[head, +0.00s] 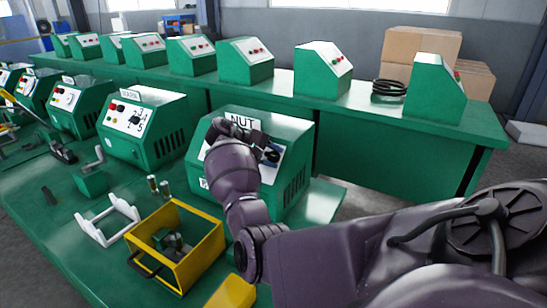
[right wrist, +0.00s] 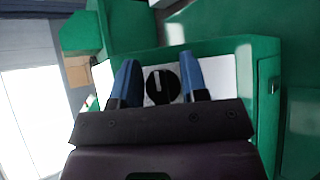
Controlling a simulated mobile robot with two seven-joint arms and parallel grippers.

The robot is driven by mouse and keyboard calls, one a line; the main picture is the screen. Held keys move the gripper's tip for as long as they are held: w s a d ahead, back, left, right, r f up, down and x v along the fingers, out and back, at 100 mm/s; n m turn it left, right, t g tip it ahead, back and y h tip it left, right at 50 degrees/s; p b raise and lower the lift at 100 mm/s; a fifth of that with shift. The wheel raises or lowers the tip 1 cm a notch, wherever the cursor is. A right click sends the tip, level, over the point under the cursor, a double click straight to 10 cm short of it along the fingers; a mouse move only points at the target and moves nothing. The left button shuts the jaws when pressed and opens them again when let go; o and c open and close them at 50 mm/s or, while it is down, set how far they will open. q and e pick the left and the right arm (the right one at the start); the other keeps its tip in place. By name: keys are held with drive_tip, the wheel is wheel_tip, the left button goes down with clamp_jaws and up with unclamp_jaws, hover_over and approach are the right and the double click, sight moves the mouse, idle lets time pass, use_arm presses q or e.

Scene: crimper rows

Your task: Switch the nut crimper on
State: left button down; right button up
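The nut crimper (head: 293,187) is a green box with a "NUT" label (head: 242,121) on top, standing on the green bench. My right gripper (head: 271,155) is at its front panel, and my arm hides most of that panel. In the right wrist view, the two blue fingers of my right gripper (right wrist: 160,66) are apart. A round black knob (right wrist: 162,87) with a white mark shows between them on a white plate, with a gap on each side. Whether the fingertips reach the knob's depth I cannot tell. My left gripper is not in view.
Another green crimper box (head: 168,131) stands left of the nut crimper. A yellow bin (head: 200,255) with parts and a white frame (head: 106,222) lie in front. A rear green bench (head: 385,133) carries more boxes. Cardboard boxes (head: 420,47) stand behind it.

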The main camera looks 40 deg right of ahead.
drive_tip(key=v, duration=1)
drive_tip(key=shift+a, duration=0.2)
drive_tip(key=shift+w, duration=0.15)
